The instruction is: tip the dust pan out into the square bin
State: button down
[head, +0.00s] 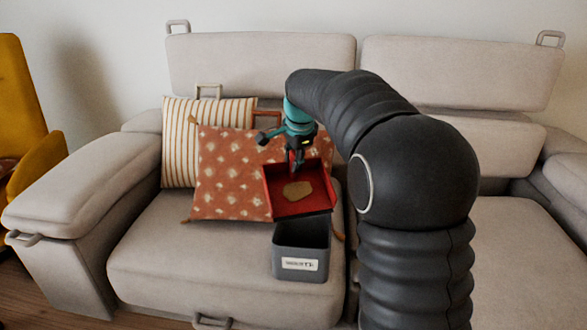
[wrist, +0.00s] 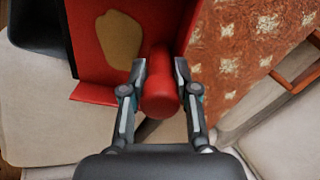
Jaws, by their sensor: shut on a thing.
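The red dust pan (head: 312,185) is held in the air above and just behind the square bin, with a flat tan patch of dust (head: 297,190) on its floor. The dust also shows in the wrist view (wrist: 118,38). My gripper (head: 297,160) is shut on the pan's red handle (wrist: 159,90), with one finger on each side. The square bin (head: 300,262) is dark grey with a white label and stands upright on the sofa seat. The pan's front edge hides part of its back rim. I cannot tell how far the pan is tilted.
A rust-red patterned cushion (head: 230,175) and a striped cushion (head: 178,150) lean on the sofa back at left of the pan. The seat (head: 190,270) left of the bin is clear. A mustard chair (head: 28,110) stands at far left.

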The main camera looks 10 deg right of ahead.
jog(key=s+r+t+b, duration=0.2)
jog(key=s+t+b, duration=0.7)
jog(key=s+b, duration=0.1)
jog(key=shift+s+d+r+y, duration=0.3)
jog(key=shift+s+d+r, duration=0.05)
dwell(1.0)
dwell(0.7)
